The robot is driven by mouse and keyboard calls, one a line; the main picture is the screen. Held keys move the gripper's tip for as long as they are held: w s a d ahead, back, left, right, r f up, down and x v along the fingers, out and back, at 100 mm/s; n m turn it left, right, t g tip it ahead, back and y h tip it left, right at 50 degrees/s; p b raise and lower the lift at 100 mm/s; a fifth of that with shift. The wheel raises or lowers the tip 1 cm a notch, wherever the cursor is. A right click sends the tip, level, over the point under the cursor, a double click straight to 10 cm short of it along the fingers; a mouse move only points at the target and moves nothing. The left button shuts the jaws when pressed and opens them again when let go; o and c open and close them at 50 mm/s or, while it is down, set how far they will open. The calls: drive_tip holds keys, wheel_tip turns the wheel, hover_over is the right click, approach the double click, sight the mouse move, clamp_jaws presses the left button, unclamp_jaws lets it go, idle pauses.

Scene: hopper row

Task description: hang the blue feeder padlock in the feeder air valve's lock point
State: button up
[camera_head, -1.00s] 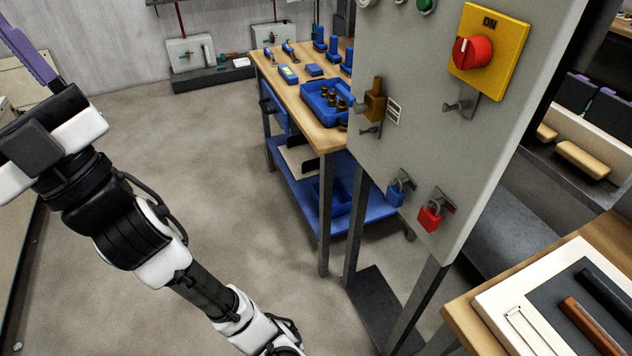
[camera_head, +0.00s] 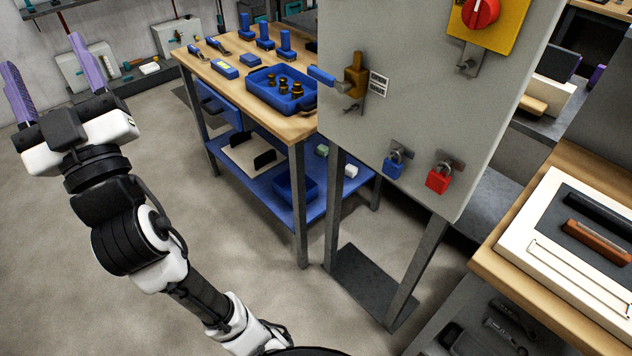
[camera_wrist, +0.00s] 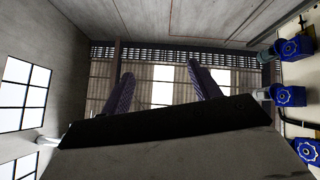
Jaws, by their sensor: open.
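The blue padlock (camera_head: 393,165) hangs on a small bracket low on the grey panel, to the left of a red padlock (camera_head: 439,178). The brass air valve (camera_head: 354,75) with a blue handle (camera_head: 322,76) sits on the panel's left side, above the padlocks. A small metal tab (camera_head: 351,107) shows just under the valve; whether it has a hole is too small to tell. My gripper (camera_head: 48,88) is raised at the far left, well away from the panel, its two purple fingers apart and empty. The fingers also show in the wrist view (camera_wrist: 163,92), pointing toward the ceiling.
A red rotary switch (camera_head: 480,12) on a yellow plate sits high on the panel (camera_head: 420,110). A workbench (camera_head: 225,90) with a blue tray (camera_head: 262,97) stands behind left. Another wooden bench (camera_head: 490,262) with a white case is at right. Floor between my arm and the panel is clear.

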drive_tip(key=w+d+f+m+h, duration=0.65)
drive_tip(key=w+d+h, duration=0.2)
drive_tip(key=h, duration=0.25)
drive_tip(key=m+g+h+b, duration=0.3)
drive_tip(key=m+g+h, duration=1)
drive_tip(key=g+h, duration=0.1)
approach(390, 166)
drive_tip(key=p+x, duration=0.1)
drive_tip(key=x, duration=0.8)
drive_tip(key=shift+w+d+f, duration=0.1)
drive_tip(key=shift+w+d, duration=0.05)
drive_tip(key=shift+d, duration=0.05)
